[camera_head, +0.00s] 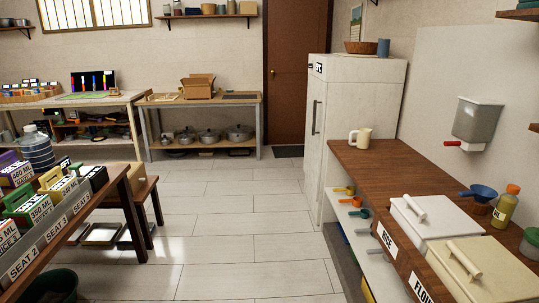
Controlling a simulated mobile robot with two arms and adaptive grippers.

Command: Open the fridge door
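The white fridge (364,95) stands at the right of centre against the right wall. Its door (313,135) faces left and looks shut. A dark vertical handle (316,117) runs along the door. A small black and white label is near the top of the door. A wooden bowl (360,47) and a blue cup (383,48) stand on top of the fridge. Neither of my grippers shows in the head view.
A wooden counter (385,172) with a cream mug (361,137) and white bins (428,215) adjoins the fridge's near side. A stool (144,187) and seat-labelled table are at left. The tiled floor (225,215) between is clear.

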